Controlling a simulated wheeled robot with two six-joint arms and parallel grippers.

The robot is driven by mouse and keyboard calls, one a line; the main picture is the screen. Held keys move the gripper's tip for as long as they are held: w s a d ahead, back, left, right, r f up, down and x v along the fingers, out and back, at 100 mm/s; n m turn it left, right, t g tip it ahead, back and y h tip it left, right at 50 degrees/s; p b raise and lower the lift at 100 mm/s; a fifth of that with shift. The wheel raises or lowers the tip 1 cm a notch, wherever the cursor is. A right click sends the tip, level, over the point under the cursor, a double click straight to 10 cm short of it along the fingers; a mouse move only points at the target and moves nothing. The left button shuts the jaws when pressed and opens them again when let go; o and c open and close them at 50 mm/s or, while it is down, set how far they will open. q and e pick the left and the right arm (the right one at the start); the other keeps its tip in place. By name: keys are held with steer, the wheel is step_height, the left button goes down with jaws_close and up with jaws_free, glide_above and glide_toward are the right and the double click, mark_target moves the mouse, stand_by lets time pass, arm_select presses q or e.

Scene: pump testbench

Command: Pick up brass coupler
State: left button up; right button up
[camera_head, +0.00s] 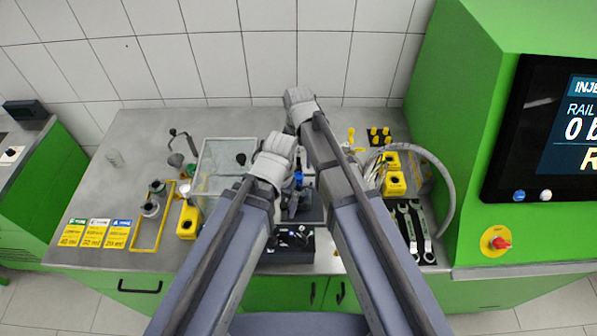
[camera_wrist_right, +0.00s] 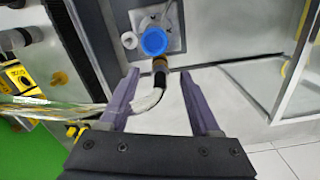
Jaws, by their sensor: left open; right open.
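A brass coupler (camera_wrist_right: 160,65) shows as a small tan ring at the top of a dark sleeve on a clear hose (camera_wrist_right: 146,106), just below a round blue cap (camera_wrist_right: 153,41). My right gripper (camera_wrist_right: 159,75) is open. Its two purple fingers stand apart on either side of the hose end and coupler, with gaps, and I see no grip. In the head view my right gripper (camera_head: 300,103) is the upper one, reaching past the bench middle. My left gripper (camera_head: 274,157) is lower, over the middle of the bench. The arms hide the coupler and both sets of fingertips there.
A clear-walled box (camera_head: 217,160) stands left of the grippers. Yellow blocks (camera_head: 395,183) and a curved grey hose (camera_head: 445,185) lie to the right, with wrenches (camera_head: 415,225) in front. A green cabinet with a screen (camera_head: 560,125) bounds the right side.

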mark_target(299, 169)
step_height(299, 169, down, 3)
steer(key=shift+r+b, duration=0.2)
steer(key=shift+b, duration=0.6)
arm_select(q)
step_height(299, 169, down, 2)
steer(key=shift+f, duration=0.2)
arm_select(e)
steer(key=shift+r, duration=0.1)
jaws_close()
